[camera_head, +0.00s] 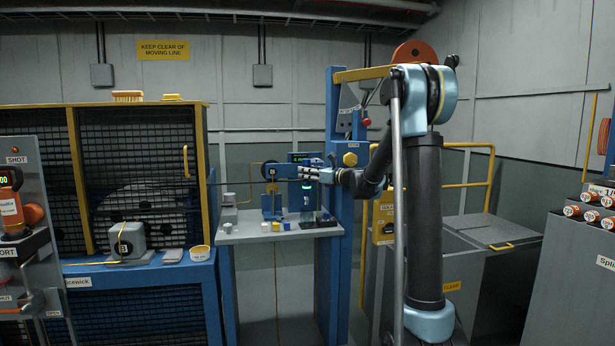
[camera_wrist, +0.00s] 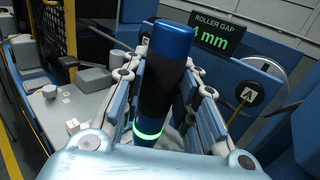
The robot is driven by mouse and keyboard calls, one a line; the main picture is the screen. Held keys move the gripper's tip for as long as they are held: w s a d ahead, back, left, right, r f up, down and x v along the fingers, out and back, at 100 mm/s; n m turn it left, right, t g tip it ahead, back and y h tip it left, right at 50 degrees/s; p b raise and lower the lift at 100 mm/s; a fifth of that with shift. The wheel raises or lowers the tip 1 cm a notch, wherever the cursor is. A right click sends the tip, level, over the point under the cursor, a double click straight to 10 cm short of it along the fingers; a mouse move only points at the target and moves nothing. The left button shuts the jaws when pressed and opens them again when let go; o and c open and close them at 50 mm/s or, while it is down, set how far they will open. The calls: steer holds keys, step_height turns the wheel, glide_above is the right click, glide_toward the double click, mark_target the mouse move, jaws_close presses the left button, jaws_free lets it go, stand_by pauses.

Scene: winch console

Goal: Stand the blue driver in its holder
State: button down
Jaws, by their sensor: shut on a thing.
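The blue driver (camera_wrist: 158,85) is a thick cylinder with a blue cap, a dark grip and a glowing green ring. It stands between the fingers of my gripper (camera_wrist: 165,90) in the wrist view, with its cap toward the top, slightly tilted in the picture. The gripper is shut on it. In the head view my gripper (camera_head: 309,175) is above the grey bench (camera_head: 245,236), and the driver (camera_head: 307,200) shows below the fingers with its green ring. The driver's lower end and the holder cannot be made out clearly.
A roller gap display (camera_wrist: 217,38) stands behind the gripper. Small pale blocks (camera_wrist: 72,126) and a grey knob (camera_wrist: 49,92) sit on the bench to the left. A blue post (camera_head: 343,200) rises close to the right. A caged winch (camera_head: 140,180) is at the left.

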mark_target(308, 191)
steer(key=shift+f, duration=2.2)
stand_by(0.5)
steer(key=shift+f, duration=0.9)
